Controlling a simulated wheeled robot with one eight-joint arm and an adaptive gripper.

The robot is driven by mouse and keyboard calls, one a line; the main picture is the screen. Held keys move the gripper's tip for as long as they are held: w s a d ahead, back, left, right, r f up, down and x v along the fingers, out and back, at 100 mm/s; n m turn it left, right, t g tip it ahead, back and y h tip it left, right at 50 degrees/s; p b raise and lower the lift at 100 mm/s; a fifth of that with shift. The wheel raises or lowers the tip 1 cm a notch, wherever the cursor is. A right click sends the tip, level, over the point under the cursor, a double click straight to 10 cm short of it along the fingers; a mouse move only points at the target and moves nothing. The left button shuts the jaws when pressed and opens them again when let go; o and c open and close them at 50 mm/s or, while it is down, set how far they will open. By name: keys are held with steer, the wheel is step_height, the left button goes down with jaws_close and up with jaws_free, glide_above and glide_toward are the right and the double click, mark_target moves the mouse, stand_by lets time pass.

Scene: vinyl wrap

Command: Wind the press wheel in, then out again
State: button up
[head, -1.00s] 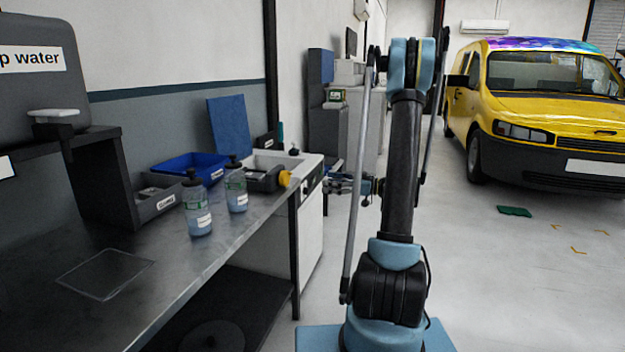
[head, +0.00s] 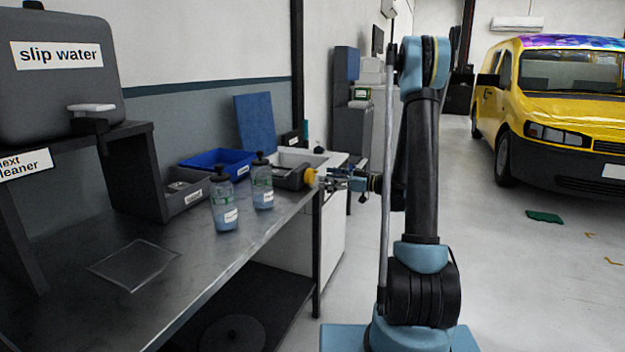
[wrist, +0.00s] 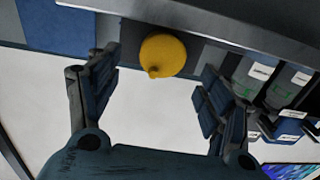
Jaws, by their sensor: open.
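The press wheel is a round yellow knob (head: 311,177) on the end of a dark grey block-like press (head: 289,176) at the bench's far end. In the wrist view the yellow wheel (wrist: 163,54) sits between my two open fingers near the top, with a small nub on its face. My gripper (head: 328,180) is open and empty, with its fingertips close to the wheel from the right. Its fingers (wrist: 157,78) stand apart on either side of the wheel in the wrist view, with gaps at both sides. I cannot tell whether the tips reach past its face.
The metal bench (head: 160,302) carries two spray bottles (head: 224,208), a grey bin (head: 184,200), a blue tray (head: 238,156) and a clear sheet (head: 135,264). A slip water tank (head: 70,85) stands on a shelf. A yellow van (head: 560,110) is at right; the floor between is mostly clear.

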mark_target(313, 176)
steer(key=shift+x, duration=3)
steer(key=shift+c, duration=0.2)
steer(key=c, duration=1)
